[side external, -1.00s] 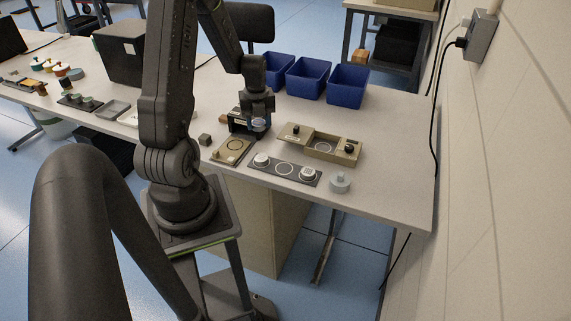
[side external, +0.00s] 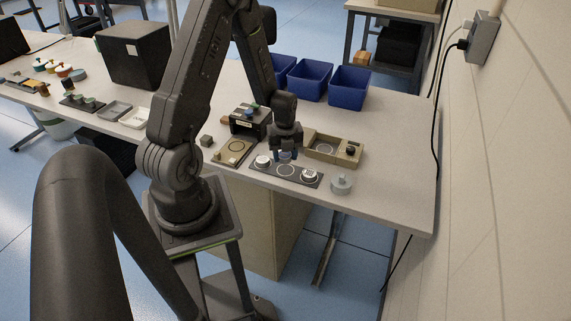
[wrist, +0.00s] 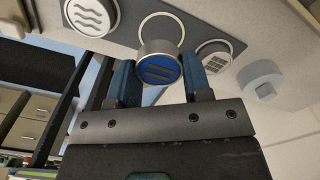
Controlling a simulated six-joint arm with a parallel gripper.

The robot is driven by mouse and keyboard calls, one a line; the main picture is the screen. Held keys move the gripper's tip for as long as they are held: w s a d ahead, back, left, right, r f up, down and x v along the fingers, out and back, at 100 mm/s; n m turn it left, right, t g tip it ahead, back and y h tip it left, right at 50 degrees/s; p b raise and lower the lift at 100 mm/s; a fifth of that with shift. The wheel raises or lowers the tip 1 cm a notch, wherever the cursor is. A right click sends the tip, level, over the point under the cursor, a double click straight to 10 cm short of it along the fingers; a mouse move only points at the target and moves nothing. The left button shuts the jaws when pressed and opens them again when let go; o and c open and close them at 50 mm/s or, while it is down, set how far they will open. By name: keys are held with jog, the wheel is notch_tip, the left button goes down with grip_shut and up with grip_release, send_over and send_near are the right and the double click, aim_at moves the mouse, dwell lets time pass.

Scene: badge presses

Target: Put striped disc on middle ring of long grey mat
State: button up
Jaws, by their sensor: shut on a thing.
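The striped disc (wrist: 160,67), with a blue face and dark stripes, is held between the two fingers of my gripper (wrist: 160,84). In the side view my gripper (side external: 285,154) hangs over the middle of the long grey mat (side external: 272,172), with the disc just above it. The middle ring (side external: 285,171) is a pale outline with nothing seen resting on it. In the wrist view the disc covers the near part of this ring (wrist: 162,20). A wavy-line disc (wrist: 90,16) and a grid-marked disc (wrist: 215,52) sit on the mat's end places.
A pale grey knobbed piece (side external: 341,183) stands right of the mat. A beige tray (side external: 322,149) lies behind it, a beige plate (side external: 234,152) to its left, and a dark press (side external: 250,121) behind that. Blue bins (side external: 349,86) stand at the back.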

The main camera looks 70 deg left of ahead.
aim_at(286, 171)
jog(key=shift+w+f, duration=0.15)
jog(key=shift+f, duration=1.95)
jog(key=shift+f, duration=0.1)
jog(key=o, duration=0.9)
jog(key=shift+o, duration=0.2)
